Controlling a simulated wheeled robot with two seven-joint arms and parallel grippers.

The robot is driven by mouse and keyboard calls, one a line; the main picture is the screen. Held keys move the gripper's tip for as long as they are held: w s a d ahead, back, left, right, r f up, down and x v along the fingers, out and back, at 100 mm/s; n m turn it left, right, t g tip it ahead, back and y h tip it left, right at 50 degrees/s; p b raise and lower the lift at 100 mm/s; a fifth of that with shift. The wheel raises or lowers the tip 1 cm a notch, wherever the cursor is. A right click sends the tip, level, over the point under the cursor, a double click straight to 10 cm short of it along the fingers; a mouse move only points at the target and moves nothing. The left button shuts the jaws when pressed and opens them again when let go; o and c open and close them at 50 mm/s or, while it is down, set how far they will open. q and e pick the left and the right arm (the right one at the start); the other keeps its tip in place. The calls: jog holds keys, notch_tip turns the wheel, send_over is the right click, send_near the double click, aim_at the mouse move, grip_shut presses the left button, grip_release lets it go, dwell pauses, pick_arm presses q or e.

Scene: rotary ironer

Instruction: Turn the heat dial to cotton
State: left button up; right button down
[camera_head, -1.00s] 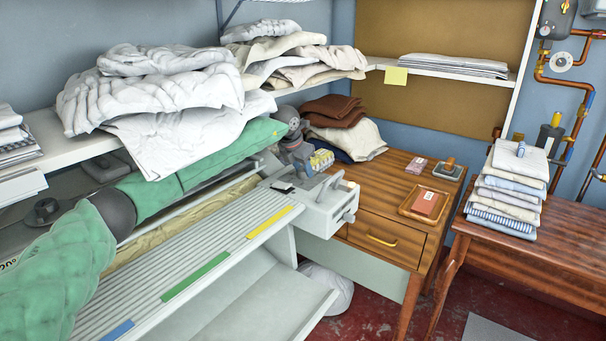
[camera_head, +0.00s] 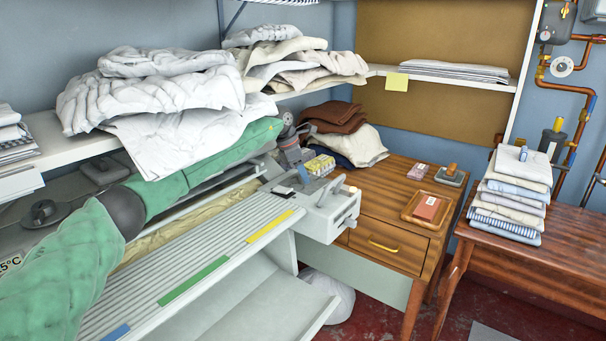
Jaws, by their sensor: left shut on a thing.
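My left arm, in a green sleeve, reaches from the lower left over the ironer (camera_head: 190,262). My left gripper (camera_head: 303,177) is shut at the ironer's right end, pointing down beside the pale control box (camera_head: 334,212). What it holds is small and mostly hidden by the fingers; it may be the heat dial, but I cannot make out the dial's face, pointer or setting. A small black piece (camera_head: 284,191) lies just left of the fingertips. A grey lever (camera_head: 329,191) stands on the box right of them. My right gripper is out of view.
Blue, green (camera_head: 195,285) and yellow (camera_head: 270,226) strips mark the ironer's front edge. White linen (camera_head: 180,95) overhangs the arm from a shelf. A wooden desk (camera_head: 395,195) with a tray (camera_head: 427,208) stands right of the box. Folded cloths (camera_head: 515,190) sit farther right.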

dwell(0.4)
pick_arm(q)
jog(key=o, duration=1)
